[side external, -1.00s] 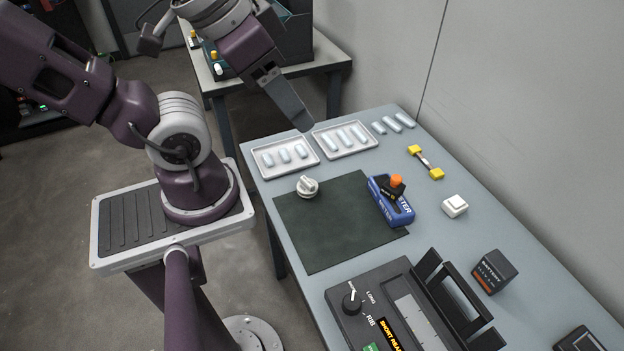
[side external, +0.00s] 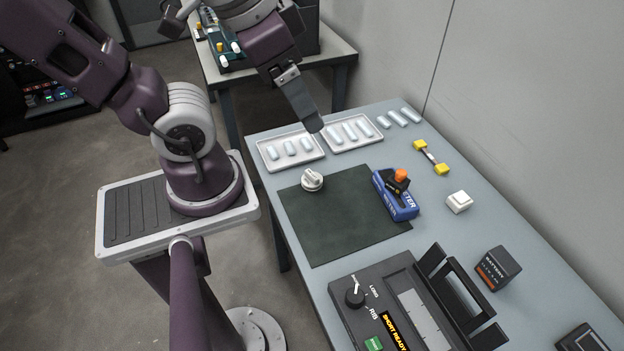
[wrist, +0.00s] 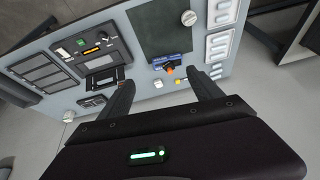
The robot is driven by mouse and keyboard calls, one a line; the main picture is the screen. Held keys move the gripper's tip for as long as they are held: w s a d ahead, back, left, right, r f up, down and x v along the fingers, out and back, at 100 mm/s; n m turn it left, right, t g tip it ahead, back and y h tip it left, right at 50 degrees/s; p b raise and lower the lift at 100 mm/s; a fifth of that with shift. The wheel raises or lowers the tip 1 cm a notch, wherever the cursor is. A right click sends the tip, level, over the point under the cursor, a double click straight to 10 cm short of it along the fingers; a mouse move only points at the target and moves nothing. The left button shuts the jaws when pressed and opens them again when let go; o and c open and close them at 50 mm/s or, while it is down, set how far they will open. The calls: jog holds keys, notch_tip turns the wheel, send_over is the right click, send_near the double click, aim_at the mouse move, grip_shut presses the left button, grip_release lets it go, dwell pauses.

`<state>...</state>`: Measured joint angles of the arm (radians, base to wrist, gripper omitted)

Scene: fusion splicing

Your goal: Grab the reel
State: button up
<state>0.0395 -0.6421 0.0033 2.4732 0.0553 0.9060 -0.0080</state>
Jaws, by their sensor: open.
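A small white, ridged round piece (side external: 312,180), which looks like the reel, sits on the back left corner of the dark mat (side external: 345,225). It also shows at the top of the wrist view (wrist: 188,18). My gripper (side external: 314,127) hangs above the trays at the back, apart from the white piece. In the wrist view its two fingers are spread with nothing between them (wrist: 161,82).
Two white trays (side external: 290,165) with pale sleeves stand behind the mat. A blue tool with an orange knob (side external: 393,200) lies on the mat's right edge. A yellow-ended piece (side external: 431,158), white box (side external: 458,202), battery (side external: 497,268) and dark splicer (side external: 345,320) stand around. The mat's middle is clear.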

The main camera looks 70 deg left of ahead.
aim_at(314, 180)
jog(key=w+a+f+m+g+y, duration=0.1)
jog(key=f+m+y, duration=0.3)
jog(key=f, duration=0.6)
jog(key=w+a+f+m+g+y, duration=0.1)
jog(key=w+a+f+m+y, duration=0.2)
jog(key=f+m, duration=0.5)
jog(key=w+a+f+m+y, duration=0.2)
jog(key=f+m+y, duration=0.3)
jog(key=f, duration=0.7)
jog(key=shift+w+f+m+g+y, duration=0.15)
jog(key=shift+w+m+g+y, duration=0.35)
jog(key=shift+m, duration=0.4)
jog(key=shift+w+a+f+t, duration=0.15)
jog(key=shift+a+f+t, duration=0.1)
jog(key=shift+a+t, duration=0.1)
jog(key=x, duration=0.6)
jog(key=shift+a+f, duration=0.25)
jog(key=shift+a, duration=0.05)
grip_shut()
